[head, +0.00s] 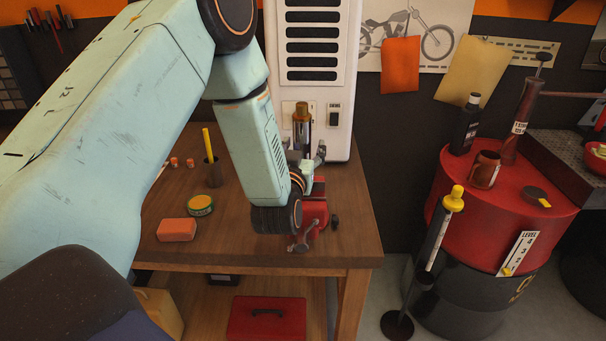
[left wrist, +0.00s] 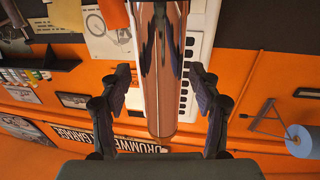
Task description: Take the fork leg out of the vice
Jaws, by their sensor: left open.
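The fork leg (head: 302,117) stands upright in the head view, with a gold-coloured upper end. Its lower part is hidden behind my left gripper. The red vice (head: 315,212) sits on the wooden bench, partly covered by my left wrist. My left gripper (head: 306,160) is at the fork leg, above the vice. In the left wrist view the shiny fork leg (left wrist: 160,70) runs between the two spread fingers of my left gripper (left wrist: 160,92), with gaps on both sides. The vice jaws' hold on the leg is hidden. My right gripper is not in view.
The wooden bench (head: 350,235) carries an orange block (head: 177,230), a round tin (head: 200,205) and a dark cup (head: 212,172) with a yellow stick. A white vented cabinet (head: 340,130) stands close behind the vice. A red drum (head: 520,210) with bottles stands to the right.

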